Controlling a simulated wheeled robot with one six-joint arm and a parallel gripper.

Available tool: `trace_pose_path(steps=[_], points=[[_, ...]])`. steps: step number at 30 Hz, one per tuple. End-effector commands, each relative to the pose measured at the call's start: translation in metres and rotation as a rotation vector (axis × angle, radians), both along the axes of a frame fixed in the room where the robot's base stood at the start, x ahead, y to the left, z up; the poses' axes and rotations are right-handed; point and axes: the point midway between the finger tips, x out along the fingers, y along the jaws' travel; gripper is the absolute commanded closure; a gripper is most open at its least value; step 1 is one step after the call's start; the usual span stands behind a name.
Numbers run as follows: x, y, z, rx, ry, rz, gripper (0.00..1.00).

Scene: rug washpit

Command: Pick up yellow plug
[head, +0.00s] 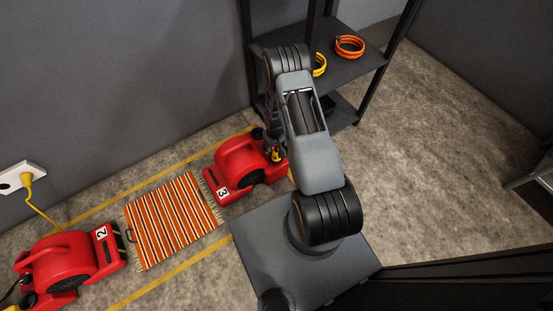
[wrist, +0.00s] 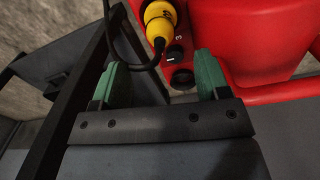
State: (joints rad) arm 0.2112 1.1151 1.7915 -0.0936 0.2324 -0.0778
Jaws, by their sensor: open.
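A yellow plug (wrist: 159,24) with a black cord shows at the top of the wrist view, by the red housing of a blower (wrist: 245,40). In the head view a small yellow piece, probably this plug (head: 275,155), shows at the right end of blower 3 (head: 238,165). My gripper (wrist: 158,78) is open, with green fingertips apart and nothing between them. The plug lies beyond the fingertips in the picture, roughly in line with the gap. I cannot tell whether it is seated or hanging. My arm hides part of this area in the head view.
Another yellow plug (head: 27,180) sits in a white wall outlet (head: 22,172) at the left. Blower 2 (head: 65,262) and a striped rug (head: 172,222) lie left of blower 3. A dark shelf (head: 350,68) holding an orange coil (head: 349,46) stands behind. Floor at right is clear.

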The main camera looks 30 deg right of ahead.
Motion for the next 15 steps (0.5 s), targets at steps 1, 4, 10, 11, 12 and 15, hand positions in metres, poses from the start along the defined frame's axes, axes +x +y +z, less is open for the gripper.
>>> trace_pose_path(steps=[1, 4, 10, 11, 12, 15], points=[[-0.001, 0.000, -0.012, 0.000, 0.002, 0.000, 0.31], [0.000, -0.001, -0.024, 0.000, 0.000, -0.001, 0.31], [0.000, -0.001, -0.034, 0.000, -0.001, -0.001, 0.31], [0.000, -0.001, -0.035, 0.000, -0.001, -0.001, 0.31], [0.000, -0.001, -0.036, 0.000, -0.001, -0.001, 0.31], [0.001, -0.001, -0.042, 0.000, 0.000, -0.001, 0.31]])
